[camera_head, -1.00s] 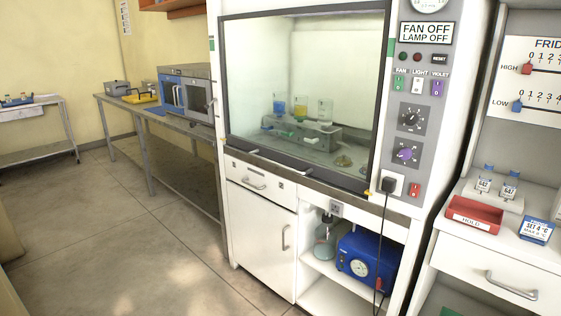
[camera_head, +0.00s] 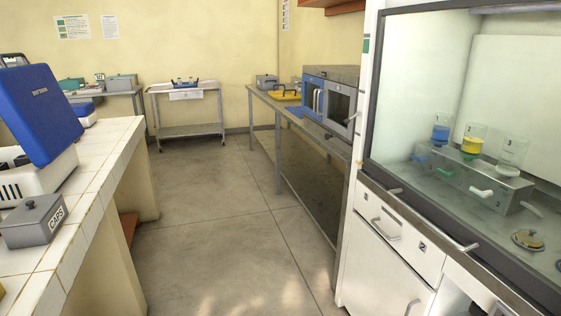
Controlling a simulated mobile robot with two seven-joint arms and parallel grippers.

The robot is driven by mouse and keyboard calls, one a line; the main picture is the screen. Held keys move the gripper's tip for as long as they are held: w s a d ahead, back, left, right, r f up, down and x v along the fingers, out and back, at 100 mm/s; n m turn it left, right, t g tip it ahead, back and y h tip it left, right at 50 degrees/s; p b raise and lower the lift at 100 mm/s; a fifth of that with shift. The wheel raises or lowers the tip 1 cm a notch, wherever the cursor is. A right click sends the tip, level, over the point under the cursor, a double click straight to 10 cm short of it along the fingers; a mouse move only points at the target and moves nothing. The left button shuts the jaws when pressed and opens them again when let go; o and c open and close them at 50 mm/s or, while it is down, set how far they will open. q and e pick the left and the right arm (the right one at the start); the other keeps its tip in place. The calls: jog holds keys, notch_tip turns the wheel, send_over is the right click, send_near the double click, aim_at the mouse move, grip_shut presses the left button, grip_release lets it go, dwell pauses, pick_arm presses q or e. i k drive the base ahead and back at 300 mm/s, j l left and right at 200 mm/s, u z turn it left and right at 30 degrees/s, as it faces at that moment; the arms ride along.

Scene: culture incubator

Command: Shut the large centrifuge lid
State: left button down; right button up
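A white machine (camera_head: 40,177) with a raised blue lid (camera_head: 42,112) stands on the white tiled bench at the left. It looks like a centrifuge with its lid open, and the left picture edge cuts it off. A smaller blue-topped device (camera_head: 84,114) sits behind it, partly hidden by the lid. Neither of my grippers shows in the head view.
A grey CAPS box (camera_head: 33,221) sits on the tiled bench (camera_head: 108,150) near its edge. The fume hood (camera_head: 420,215) stands at the right. A steel bench (camera_head: 285,107) and a small trolley table (camera_head: 187,130) are farther back. The floor (camera_head: 215,215) between is clear.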

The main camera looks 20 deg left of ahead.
aim_at(34, 106)
jog(key=i+j+u, duration=0.1)
jog(key=i+u, duration=0.95)
jog(key=i+l+u, duration=0.2)
jog(key=i, duration=0.15)
jog(key=i+u, duration=0.15)
jog(key=i, duration=0.25)
jog(key=i+l+u, duration=0.2)
jog(key=i+l, duration=0.05)
jog(key=i, duration=0.1)
